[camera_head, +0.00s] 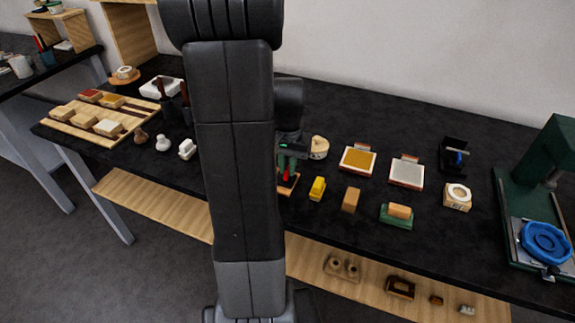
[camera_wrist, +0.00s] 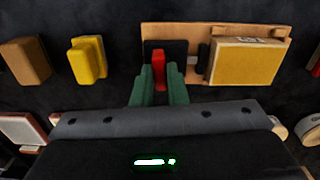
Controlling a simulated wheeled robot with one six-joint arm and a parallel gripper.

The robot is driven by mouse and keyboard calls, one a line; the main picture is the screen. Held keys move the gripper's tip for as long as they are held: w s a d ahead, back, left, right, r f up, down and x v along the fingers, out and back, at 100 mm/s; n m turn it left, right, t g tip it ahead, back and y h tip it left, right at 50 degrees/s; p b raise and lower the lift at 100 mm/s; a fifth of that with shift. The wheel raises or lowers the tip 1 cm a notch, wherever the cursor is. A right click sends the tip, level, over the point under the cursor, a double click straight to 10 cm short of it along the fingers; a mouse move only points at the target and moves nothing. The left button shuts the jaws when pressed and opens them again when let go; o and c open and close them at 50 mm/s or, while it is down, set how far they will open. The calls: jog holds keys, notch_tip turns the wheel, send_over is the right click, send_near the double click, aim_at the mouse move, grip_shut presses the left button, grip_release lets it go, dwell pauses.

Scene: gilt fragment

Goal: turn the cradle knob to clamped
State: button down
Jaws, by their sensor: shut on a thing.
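The cradle is a wooden base (camera_wrist: 170,29) with a black block and a tan-gold block (camera_wrist: 247,63) on it, seen in the wrist view. The red knob (camera_wrist: 158,68) stands at the black block. My gripper (camera_wrist: 159,90) has its green fingers on both sides of the red knob and is shut on it. In the head view my gripper (camera_head: 289,162) is just right of my arm, with a bit of red at its tips. An edge of the cradle base (camera_head: 290,186) shows there; my arm hides most of the rest. I cannot read any knob marking.
A yellow block (camera_head: 317,188) and a brown block (camera_head: 351,199) stand close to the right of the cradle. Two framed pads, a green-based block (camera_head: 396,216) and a green press (camera_head: 552,165) stand further right. A wooden tray (camera_head: 75,122) with blocks lies at left.

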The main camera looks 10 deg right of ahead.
jog(key=n, duration=0.8)
jog(key=shift+n, duration=0.3)
jog(key=n, duration=0.4)
jog(key=shift+n, duration=2.1)
jog(key=c, duration=1.4)
grip_release()
jog(key=shift+c, duration=0.2)
jog(key=shift+r, duration=0.1)
